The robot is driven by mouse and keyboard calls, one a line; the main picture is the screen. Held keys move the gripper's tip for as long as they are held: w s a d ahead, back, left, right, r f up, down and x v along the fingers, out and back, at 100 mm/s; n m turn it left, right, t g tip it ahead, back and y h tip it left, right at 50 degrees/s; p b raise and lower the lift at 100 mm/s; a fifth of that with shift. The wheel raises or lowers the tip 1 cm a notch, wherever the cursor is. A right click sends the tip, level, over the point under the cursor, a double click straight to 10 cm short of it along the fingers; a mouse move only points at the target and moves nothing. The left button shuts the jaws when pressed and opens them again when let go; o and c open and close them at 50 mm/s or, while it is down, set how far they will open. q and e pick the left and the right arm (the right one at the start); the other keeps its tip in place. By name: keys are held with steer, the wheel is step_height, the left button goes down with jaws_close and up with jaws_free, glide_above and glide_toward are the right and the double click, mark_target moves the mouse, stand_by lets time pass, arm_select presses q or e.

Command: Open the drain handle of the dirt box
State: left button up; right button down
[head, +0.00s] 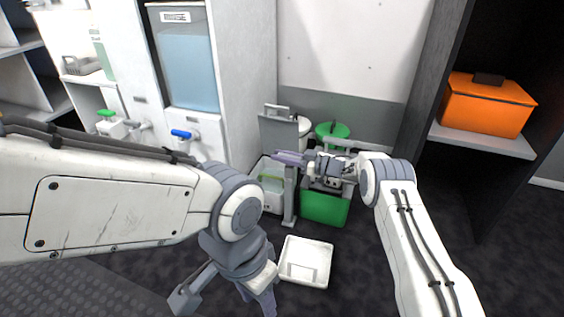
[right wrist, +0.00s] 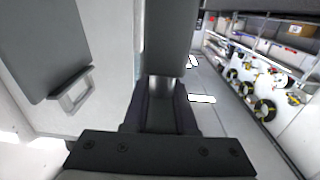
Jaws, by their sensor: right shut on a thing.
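My right gripper (head: 292,158) is in the middle of the head view, beside an upright grey plate and above a grey post (head: 289,198). It is shut on a grey bar, which seems to be the drain handle; the gripper hides most of it. In the right wrist view, a dark grey upright piece (right wrist: 168,38) stands in front of the gripper. Which container is the dirt box is not clear. My left gripper (head: 262,293) hangs down at the bottom of the head view, away from the containers; its jaws are hard to make out.
A white tray (head: 305,262) lies on the floor. A blue-filled tank (head: 190,65) with a blue-handled tap (head: 181,134) is left. An orange box (head: 487,104) sits on the right shelf.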

steer(key=shift+n+g, duration=0.3)
steer(key=shift+g, duration=0.2)
steer(key=c, duration=0.7)
jaws_free()
steer(key=p+v, duration=0.5)
steer(key=v, duration=0.5)
steer(key=shift+s+d+f, duration=0.1)
steer(key=shift+s+d, duration=0.05)
